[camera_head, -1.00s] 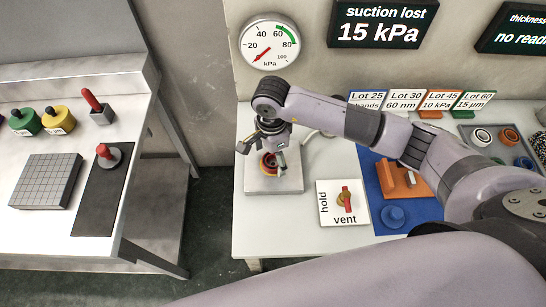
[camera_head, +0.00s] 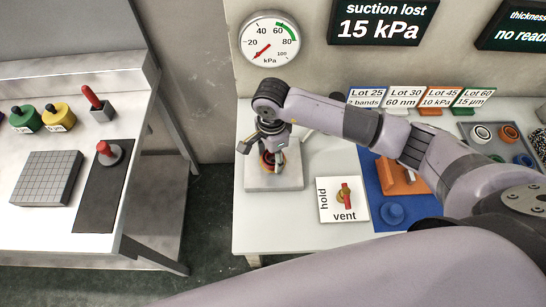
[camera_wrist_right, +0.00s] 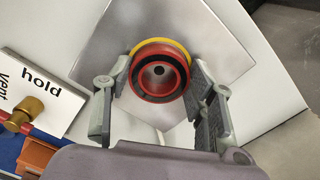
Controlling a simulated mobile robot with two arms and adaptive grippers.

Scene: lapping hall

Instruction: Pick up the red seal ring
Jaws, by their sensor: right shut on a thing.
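The red seal ring (camera_wrist_right: 145,88) is at the centre of the right wrist view, with a dark round opening inside it. A yellow rim (camera_wrist_right: 163,41) shows along its far edge. My right gripper (camera_wrist_right: 160,78) has a finger on each side of the ring and is shut on it. The ring is over a grey metal plate (camera_wrist_right: 215,37); I cannot tell whether it still touches what is under it. In the head view my right gripper (camera_head: 268,160) is low over the plate (camera_head: 285,183) and hides much of the ring. My left gripper is not in view.
A hold/vent panel (camera_head: 328,208) with a red-handled valve (camera_head: 345,196) lies right of the plate. Beyond it, a blue mat (camera_head: 375,215) holds an orange block. Lot cards stand behind. The gauge (camera_head: 269,40) hangs on the wall. A separate table (camera_head: 30,238) stands left across a gap.

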